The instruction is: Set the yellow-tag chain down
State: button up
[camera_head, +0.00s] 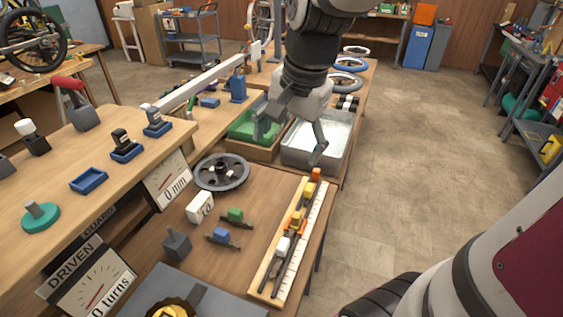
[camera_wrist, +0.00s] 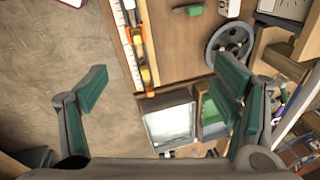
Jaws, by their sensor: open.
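The yellow-tag chain (camera_head: 296,218) appears to lie along the pale ruler board (camera_head: 262,283) on the bench, among orange and yellow pieces. Its dark links are small and hard to separate from the board's fittings. The board also shows in the wrist view (camera_wrist: 126,45), at the upper left, with yellow and orange parts on it. My gripper (camera_head: 290,142) is open and empty above the bench, beyond the board's far end, over the green and grey bins. In the wrist view its two fingers stand wide apart (camera_wrist: 163,85) with nothing between them.
A blue-tag chain (camera_head: 220,236) and a green-tag chain (camera_head: 235,216) lie left of the board. Open floor (camera_head: 400,190) lies to the right.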

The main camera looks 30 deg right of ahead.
jog(key=s+a+r+n+t, duration=0.1)
jog(key=s+a+n, duration=0.1)
jog(key=s+n, duration=0.4)
jog(key=s+a+r+n+t, duration=0.1)
jog(key=s+a+r+n, duration=0.1)
jog(key=s+n, duration=0.4)
jog(key=shift+a+h, duration=0.3)
jog(key=shift+a, duration=0.45)
